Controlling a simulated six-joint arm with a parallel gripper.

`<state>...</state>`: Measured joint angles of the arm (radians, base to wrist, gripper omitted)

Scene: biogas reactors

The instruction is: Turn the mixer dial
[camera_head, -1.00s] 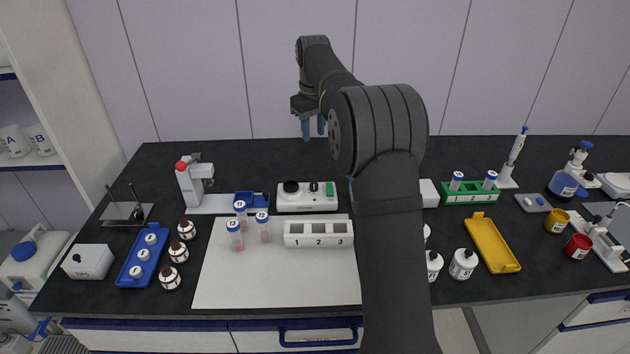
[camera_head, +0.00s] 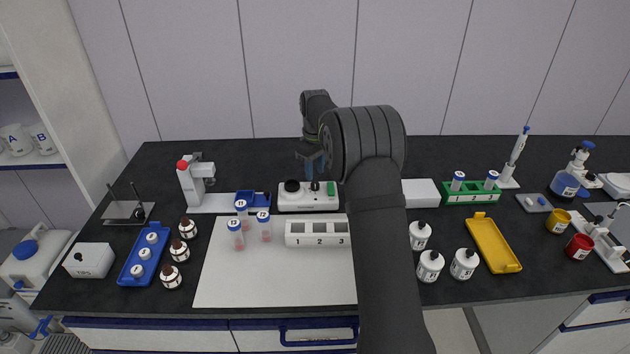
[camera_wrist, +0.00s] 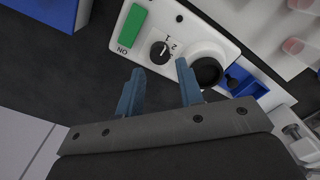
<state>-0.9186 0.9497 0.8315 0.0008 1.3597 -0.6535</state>
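The mixer (camera_head: 300,203) is a white box on the dark bench, with a black round head, a small dial and a green switch. In the wrist view its dial (camera_wrist: 160,52) is a black knob with a white pointer line, with 1 and 2 printed beside it. The black mixer head (camera_wrist: 208,70) is right of the dial, and the green switch (camera_wrist: 131,25), marked ON, is left. My gripper (camera_wrist: 160,68) is open and empty, its blue fingertips apart and just short of the dial in the picture. In the head view my gripper (camera_head: 315,162) is above and behind the mixer.
A white rack (camera_head: 317,241) numbered 1 to 3 stands in front of the mixer, with several blue-capped tubes (camera_head: 265,226) to its left. A blue holder (camera_head: 252,201) sits left of the mixer. A white box (camera_head: 420,193) is to the right.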

